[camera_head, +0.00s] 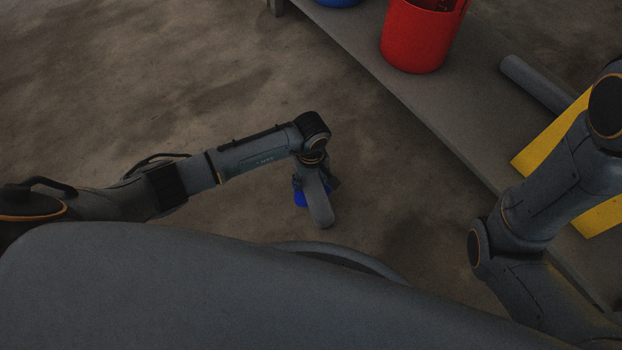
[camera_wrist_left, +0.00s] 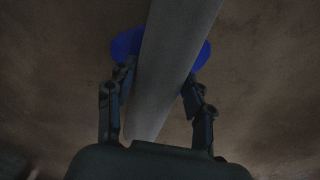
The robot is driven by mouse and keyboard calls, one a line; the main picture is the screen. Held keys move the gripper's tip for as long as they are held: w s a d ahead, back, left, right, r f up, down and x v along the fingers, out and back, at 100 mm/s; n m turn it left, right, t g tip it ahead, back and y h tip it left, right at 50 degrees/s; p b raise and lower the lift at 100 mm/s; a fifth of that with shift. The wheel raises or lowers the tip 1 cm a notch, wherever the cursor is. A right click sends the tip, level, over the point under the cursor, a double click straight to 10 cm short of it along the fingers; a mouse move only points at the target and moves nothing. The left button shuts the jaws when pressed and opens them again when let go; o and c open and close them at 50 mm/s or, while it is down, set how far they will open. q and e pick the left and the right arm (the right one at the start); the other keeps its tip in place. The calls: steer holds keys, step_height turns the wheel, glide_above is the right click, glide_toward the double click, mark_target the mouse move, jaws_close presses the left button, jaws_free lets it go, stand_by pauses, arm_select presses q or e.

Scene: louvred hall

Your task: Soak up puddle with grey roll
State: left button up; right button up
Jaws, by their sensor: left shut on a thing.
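My left gripper (camera_head: 316,180) is shut on a grey roll (camera_head: 319,208), low over the brown floor. In the left wrist view the roll (camera_wrist_left: 176,55) runs lengthwise between the two fingers of my left gripper (camera_wrist_left: 160,85). A flat-looking deep blue patch (camera_head: 299,196) shows beside and behind the roll, and its rounded sides (camera_wrist_left: 125,44) stick out past the roll in the wrist view. It may be the puddle. The roll hides its middle, and I cannot tell whether they touch. My right gripper is out of view.
A long grey shelf or bench (camera_head: 440,115) crosses the right side. It bears a red bucket (camera_head: 415,40), another grey cylinder (camera_head: 535,82) and a yellow panel (camera_head: 550,140). A blue object (camera_head: 337,2) is cut off at the top. Floor at left is open, with dark stains.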

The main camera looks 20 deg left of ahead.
mark_target(315, 200)
arm_select(q)
steer(key=shift+w+a+f+b, duration=0.1)
steer(key=shift+w+a+b, duration=0.25)
steer(key=shift+w+b, duration=0.25)
steer(key=shift+w+a+f+b, duration=0.1)
steer(key=shift+w+a+b, duration=0.25)
steer(key=shift+w, duration=0.35)
steer(key=shift+w+a+b, duration=0.35)
steer(key=shift+w+b, duration=0.15)
steer(key=shift+w, duration=0.15)
steer(key=shift+w+a+r+b, duration=0.2)
steer(key=shift+w+a+b, duration=0.2)
steer(key=shift+w, duration=0.3)
